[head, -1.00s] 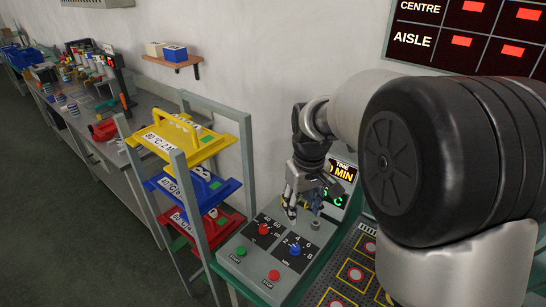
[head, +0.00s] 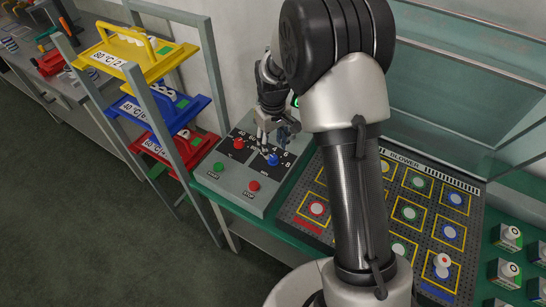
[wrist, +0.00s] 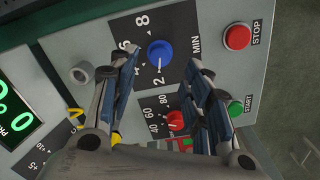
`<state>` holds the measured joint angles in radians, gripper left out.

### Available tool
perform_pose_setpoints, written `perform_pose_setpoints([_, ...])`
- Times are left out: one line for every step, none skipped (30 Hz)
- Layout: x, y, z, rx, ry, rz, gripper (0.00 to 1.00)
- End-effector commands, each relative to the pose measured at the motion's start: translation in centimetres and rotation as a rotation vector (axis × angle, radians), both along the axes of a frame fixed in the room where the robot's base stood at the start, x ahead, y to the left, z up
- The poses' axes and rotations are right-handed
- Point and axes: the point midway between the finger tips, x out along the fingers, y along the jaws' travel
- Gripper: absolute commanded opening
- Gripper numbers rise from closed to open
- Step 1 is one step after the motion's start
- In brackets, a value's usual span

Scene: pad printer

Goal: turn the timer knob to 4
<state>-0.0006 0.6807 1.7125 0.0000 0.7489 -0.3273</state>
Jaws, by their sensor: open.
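The timer knob is a blue dial (head: 273,160) on the grey control panel (head: 232,192), with a scale of 2, 4, 6, 8 and the label MIN. In the wrist view the blue knob (wrist: 159,52) is in the upper middle, and its white pointer mark appears to face the 2. The 4 is partly covered by a finger. My gripper (head: 272,143) is over the panel, just behind the knob in the head view. In the wrist view my gripper (wrist: 164,62) is open and empty, its fingers to either side of the knob; contact cannot be told.
A red knob (wrist: 176,120) sits beside the blue one. A red STOP button (wrist: 237,37) and green START button (wrist: 236,108) are on the same panel, with a grey round post (wrist: 82,73). The dark button board (head: 400,213) lies to the right.

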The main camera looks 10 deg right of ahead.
Motion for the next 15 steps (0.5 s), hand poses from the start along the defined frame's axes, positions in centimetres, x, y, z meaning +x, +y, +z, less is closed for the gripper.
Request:
perform_pose_setpoints([-0.1, 0.0, -1.4, 0.0, 0.003, 0.0, 0.45])
perform_pose_setpoints([-0.1, 0.0, -2.0, 0.0, 0.003, 0.0, 0.45])
perform_pose_setpoints([0.0, 0.0, -2.6, 0.0, 0.002, 0.0, 0.45])
perform_pose_setpoints([-0.1, 0.0, -3.1, 0.0, 0.002, 0.0, 0.45])
perform_pose_setpoints([-0.1, 0.0, -3.6, 0.0, 0.003, 0.0, 0.45])
perform_pose_setpoints([0.0, 0.0, -4.0, 0.0, 0.002, 0.0, 0.45])
perform_pose_setpoints([0.0, 0.0, -4.3, 0.0, 0.001, 0.0, 0.45])
perform_pose_setpoints([0.0, 0.0, -4.6, 0.0, 0.0, 0.0, 0.45])
perform_pose_setpoints([0.0, 0.0, -4.9, 0.0, 0.0, 0.0, 0.45])
perform_pose_setpoints([0.0, 0.0, -5.1, 0.0, 0.001, 0.0, 0.45])
perform_pose_setpoints([0.0, 0.0, -5.3, 0.0, 0.001, 0.0, 0.45])
perform_pose_setpoints([0.0, 0.0, -5.4, 0.0, 0.001, 0.0, 0.45])
perform_pose_setpoints([0.0, 0.0, -5.5, 0.0, 0.0, 0.0, 0.45])
perform_pose_setpoints([0.0, 0.0, -5.5, 0.0, 0.0, 0.0, 0.45])
perform_pose_setpoints([0.0, 0.0, -5.6, 0.0, 0.0, 0.0, 0.45])
